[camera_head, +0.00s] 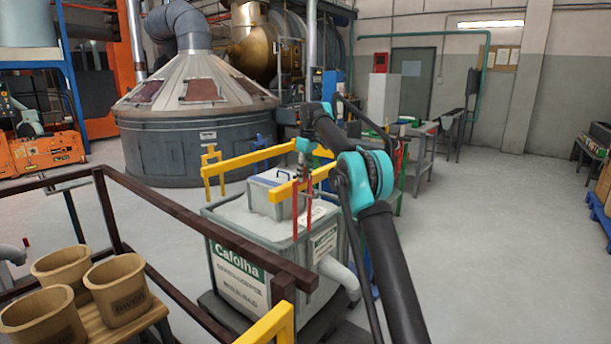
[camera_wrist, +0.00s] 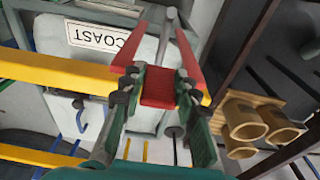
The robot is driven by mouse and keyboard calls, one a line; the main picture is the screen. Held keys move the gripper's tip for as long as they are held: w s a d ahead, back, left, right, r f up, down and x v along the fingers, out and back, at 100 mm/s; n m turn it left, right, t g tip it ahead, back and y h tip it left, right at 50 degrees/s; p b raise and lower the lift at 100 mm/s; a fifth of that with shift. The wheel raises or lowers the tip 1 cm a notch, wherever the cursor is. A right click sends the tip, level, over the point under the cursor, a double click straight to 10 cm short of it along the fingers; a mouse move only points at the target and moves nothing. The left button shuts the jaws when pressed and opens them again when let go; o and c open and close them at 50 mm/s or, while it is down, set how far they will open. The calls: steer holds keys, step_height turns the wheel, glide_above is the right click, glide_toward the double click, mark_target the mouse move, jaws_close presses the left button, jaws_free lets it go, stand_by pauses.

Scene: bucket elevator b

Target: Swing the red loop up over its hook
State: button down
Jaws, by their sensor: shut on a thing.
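The red loop (camera_wrist: 160,88) shows in the wrist view as a red crossbar with two legs running away from the camera. My gripper (camera_wrist: 158,80) is shut on the crossbar, one dark finger at each end. In the head view the red loop (camera_head: 309,205) shows as two thin upright red legs below my gripper (camera_head: 304,165), in front of the grey tub. A grey rod (camera_wrist: 170,28) lies between the legs in the wrist view. I cannot tell whether it touches the loop. I cannot make out the hook for certain.
Yellow bars (camera_head: 250,160) flank the loop above the grey tub (camera_head: 235,265), which holds a lidded box (camera_head: 268,190). Brown rails (camera_head: 200,228) and several wooden buckets (camera_head: 62,268) stand at the front left. The floor (camera_head: 490,240) at the right is clear.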

steer(key=shift+a, duration=0.1)
steer(key=c, duration=1.1)
jaws_free()
